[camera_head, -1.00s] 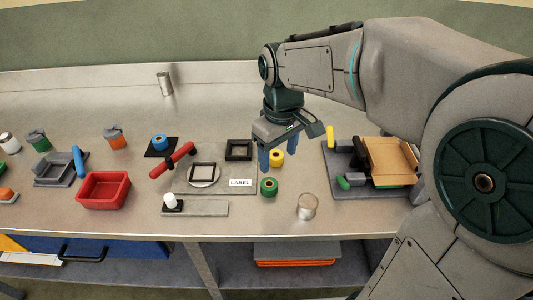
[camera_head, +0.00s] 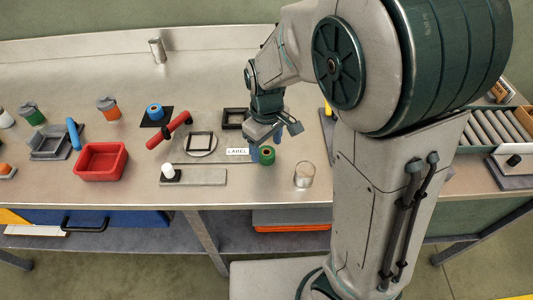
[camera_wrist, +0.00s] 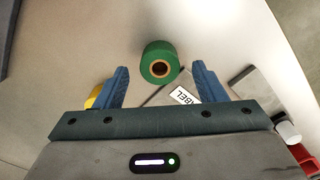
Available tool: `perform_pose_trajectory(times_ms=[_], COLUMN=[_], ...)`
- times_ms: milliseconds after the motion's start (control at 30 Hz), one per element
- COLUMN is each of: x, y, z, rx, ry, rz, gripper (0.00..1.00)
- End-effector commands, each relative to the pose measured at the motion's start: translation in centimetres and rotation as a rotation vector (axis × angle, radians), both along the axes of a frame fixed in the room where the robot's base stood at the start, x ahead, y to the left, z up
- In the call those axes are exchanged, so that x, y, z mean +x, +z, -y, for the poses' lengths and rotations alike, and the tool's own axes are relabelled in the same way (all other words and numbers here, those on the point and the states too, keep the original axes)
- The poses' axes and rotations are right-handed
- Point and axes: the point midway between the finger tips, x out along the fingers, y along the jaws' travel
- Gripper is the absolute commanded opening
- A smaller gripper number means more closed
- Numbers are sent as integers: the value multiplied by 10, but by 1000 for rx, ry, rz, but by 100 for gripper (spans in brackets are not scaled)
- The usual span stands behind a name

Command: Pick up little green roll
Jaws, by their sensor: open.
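The little green roll (camera_head: 267,155) stands on the steel table, just right of the white LABEL card. In the wrist view the green roll (camera_wrist: 160,64) sits ahead of my gripper (camera_wrist: 160,84), roughly centred between its two blue fingers. The fingers are open and apart from each other, with nothing between them but the view of the roll ahead. In the head view my gripper (camera_head: 262,150) is low beside and behind the roll. One finger overlaps the roll's edge there, and I cannot tell whether they touch.
A glass jar (camera_head: 304,175) stands right of the roll. The LABEL card (camera_head: 237,151) and a grey strip (camera_head: 205,177) lie to the left. A yellow roll (camera_wrist: 94,97) is partly hidden behind the left finger. A red bin (camera_head: 101,162) is farther left.

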Motion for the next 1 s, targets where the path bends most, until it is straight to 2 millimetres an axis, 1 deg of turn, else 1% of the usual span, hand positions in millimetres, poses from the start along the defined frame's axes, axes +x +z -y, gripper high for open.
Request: perform_pose_trajectory(times_ms=[33,100,200,433,467,500,567,600,633,1000], x=[-1,-1,0,0,0,0,0,0,0,0], y=[-8,-17,-23,-24,-24,-24,-24,-24,-24,-21], z=[0,0,0,0,0,0,0,0,0,0], rx=[-3,-2,-1,0,0,0,0,0,0,1], ry=[0,0,-1,0,0,0,0,0,0,0], rz=[-4,-4,-1,0,0,0,0,0,0,1], gripper=[64,64,64,64,58,47,31,20,16,16])
